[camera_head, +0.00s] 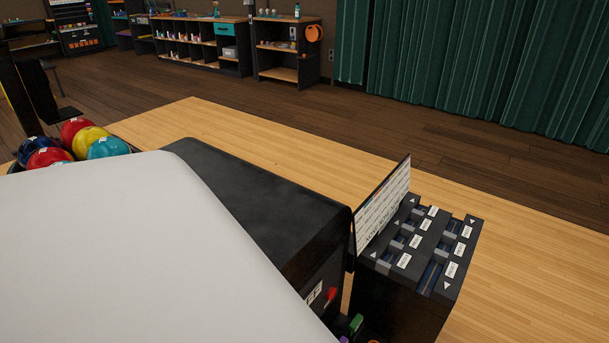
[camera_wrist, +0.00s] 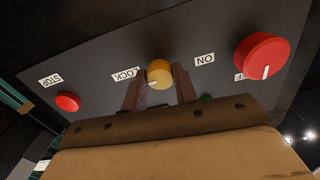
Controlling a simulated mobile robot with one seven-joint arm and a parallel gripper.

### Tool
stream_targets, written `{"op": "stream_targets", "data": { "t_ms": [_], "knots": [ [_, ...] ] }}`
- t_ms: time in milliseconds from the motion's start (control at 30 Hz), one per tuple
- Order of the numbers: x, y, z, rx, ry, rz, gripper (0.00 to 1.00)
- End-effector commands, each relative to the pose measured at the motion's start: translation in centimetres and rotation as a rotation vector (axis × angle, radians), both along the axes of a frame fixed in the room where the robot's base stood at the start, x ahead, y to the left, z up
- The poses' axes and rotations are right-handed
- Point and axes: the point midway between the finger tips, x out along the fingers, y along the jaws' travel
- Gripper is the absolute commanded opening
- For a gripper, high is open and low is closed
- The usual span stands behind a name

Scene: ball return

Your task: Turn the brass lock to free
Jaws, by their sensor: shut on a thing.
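The brass lock (camera_wrist: 159,72) is a round yellow knob on a dark panel, in the middle of the wrist view. Its pale mark points down-left in the picture. My gripper (camera_wrist: 160,90) is shut on the knob, with one finger on each side of it. An upside-down LOCK label (camera_wrist: 126,74) lies to the knob's left. In the head view my gripper and the lock are hidden.
On the panel, a small red button (camera_wrist: 68,101) sits by a STOP label, and a large red knob (camera_wrist: 262,56) sits right of an ON label (camera_wrist: 205,58). The head view shows a black machine (camera_head: 265,205), a slotted black box (camera_head: 405,295) and several balls (camera_head: 90,137).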

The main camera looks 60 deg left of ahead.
Motion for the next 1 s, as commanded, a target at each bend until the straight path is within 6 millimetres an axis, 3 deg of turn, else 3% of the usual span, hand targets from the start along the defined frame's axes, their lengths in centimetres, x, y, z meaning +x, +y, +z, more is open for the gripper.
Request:
{"op": "stream_targets", "data": {
  "t_ms": [1000],
  "knots": [
    [0.0,-0.02,0.13,0.276,-0.862,-0.002,0.06]
  ]
}}
